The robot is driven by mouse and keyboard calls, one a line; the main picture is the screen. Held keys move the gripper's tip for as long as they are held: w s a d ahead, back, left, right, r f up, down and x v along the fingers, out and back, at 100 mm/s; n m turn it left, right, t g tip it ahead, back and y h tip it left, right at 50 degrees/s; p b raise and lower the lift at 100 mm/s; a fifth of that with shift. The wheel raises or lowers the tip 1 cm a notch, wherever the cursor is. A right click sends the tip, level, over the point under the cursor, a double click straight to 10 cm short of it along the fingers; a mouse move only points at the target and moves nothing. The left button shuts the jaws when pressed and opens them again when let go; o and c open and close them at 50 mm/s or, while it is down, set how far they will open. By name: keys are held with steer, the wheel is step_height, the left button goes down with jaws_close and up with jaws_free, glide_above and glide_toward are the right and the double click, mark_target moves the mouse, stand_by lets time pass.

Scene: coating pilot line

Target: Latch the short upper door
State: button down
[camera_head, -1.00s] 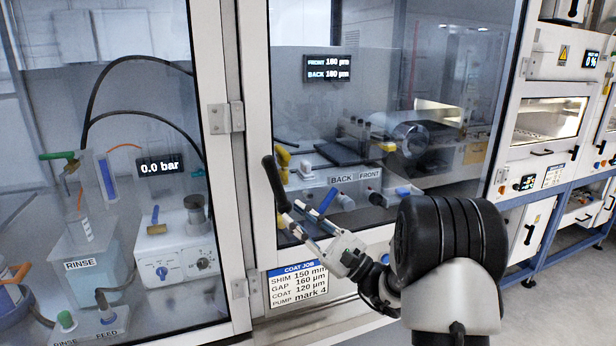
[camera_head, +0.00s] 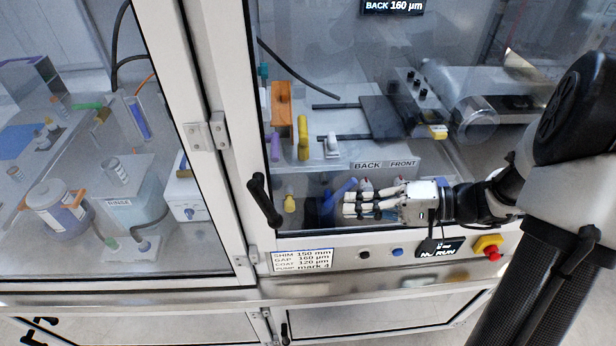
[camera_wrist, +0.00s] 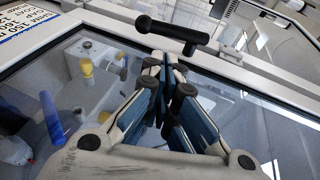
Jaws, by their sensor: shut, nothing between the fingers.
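The upper door on the right is a glass pane in a white frame (camera_head: 235,110); whether it sits fully closed I cannot tell. Its black bar handle (camera_head: 264,200) is on the lower left of the frame, tilted slightly in the head view. In the wrist view the handle (camera_wrist: 172,35) lies crosswise beyond the fingertips. My gripper (camera_head: 345,205) is in front of the lower glass, to the right of the handle, fingers pointing left toward it. In the wrist view my gripper (camera_wrist: 164,68) has its fingertips together, empty, apart from the handle.
A taller glass door (camera_head: 100,180) stands at left, with a hinge (camera_head: 207,131) on the post between. Below the right door are a job label (camera_head: 303,261), buttons and a red emergency stop (camera_head: 491,252). Lower doors (camera_head: 375,325) are beneath. Coating equipment stands behind the glass.

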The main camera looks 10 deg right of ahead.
steer(key=p+x, duration=0.2)
steer(key=x, duration=1.2)
steer(key=shift+s+a, duration=0.2)
steer(key=a+f+y+b, duration=0.1)
steer(key=y+b, duration=0.1)
steer(key=b, duration=0.7)
steer(key=shift+a+f, duration=0.3)
steer(key=shift+a, duration=0.1)
